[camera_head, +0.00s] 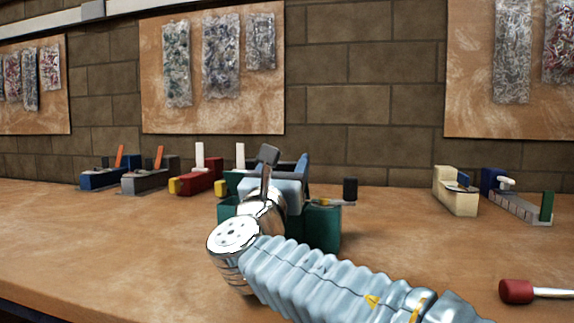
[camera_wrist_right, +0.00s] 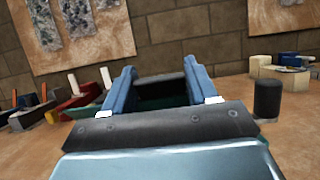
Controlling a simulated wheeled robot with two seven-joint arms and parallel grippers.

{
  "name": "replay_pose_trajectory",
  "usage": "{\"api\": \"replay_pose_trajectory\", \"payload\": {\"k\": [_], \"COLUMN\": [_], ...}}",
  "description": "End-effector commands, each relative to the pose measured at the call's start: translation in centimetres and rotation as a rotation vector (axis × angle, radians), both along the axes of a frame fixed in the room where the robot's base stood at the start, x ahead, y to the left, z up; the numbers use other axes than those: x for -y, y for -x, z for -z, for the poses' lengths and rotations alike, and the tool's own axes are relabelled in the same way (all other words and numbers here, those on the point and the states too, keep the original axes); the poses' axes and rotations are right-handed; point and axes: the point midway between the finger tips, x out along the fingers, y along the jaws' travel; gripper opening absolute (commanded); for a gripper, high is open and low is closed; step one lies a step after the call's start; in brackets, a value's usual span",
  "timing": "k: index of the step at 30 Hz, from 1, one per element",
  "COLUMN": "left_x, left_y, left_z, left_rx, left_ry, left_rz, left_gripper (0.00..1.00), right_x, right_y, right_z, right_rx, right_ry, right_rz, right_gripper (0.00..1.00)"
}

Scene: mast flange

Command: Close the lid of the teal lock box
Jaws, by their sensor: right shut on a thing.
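The teal lock box (camera_head: 322,228) stands on the workbench in the middle of the head view, partly hidden behind my right wrist. My right gripper (camera_head: 292,168) is over its top. In the right wrist view its two blue fingers (camera_wrist_right: 160,82) stand wide apart, with a dark teal part of the box (camera_wrist_right: 160,103) between them. The gripper is shut on this part, which I cannot clearly identify as lid or body. How far the lid is open is hidden. A black cylindrical knob (camera_head: 350,188) on a metal arm sticks out at the box's right. My left gripper is not in view.
Blue, grey and red clamp-like devices (camera_head: 200,180) stand at the back left. A cream block (camera_head: 456,192) and a grey device with a green end (camera_head: 522,206) stand at the right. A red-handled tool (camera_head: 516,291) lies front right. The left front bench is clear.

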Motion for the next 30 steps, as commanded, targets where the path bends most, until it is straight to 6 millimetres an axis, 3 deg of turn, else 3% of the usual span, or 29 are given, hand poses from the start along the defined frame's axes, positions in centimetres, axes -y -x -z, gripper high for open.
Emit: {"api": "replay_pose_trajectory", "payload": {"k": [1,9,30], "left_x": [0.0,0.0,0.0], "left_y": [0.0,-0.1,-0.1], "left_z": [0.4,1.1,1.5], "left_rx": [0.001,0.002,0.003], "left_ry": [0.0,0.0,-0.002], "left_rz": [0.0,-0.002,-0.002], "left_gripper": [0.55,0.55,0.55], "right_x": [-0.3,-0.6,-0.9], "right_y": [0.1,1.0,1.6], "right_z": [0.8,1.7,2.4], "right_rx": [-0.008,-0.009,-0.01], "right_ry": [0.001,0.002,0.002], "right_rz": [-0.004,-0.003,-0.005], "right_gripper": [0.03,0.03,0.03]}}
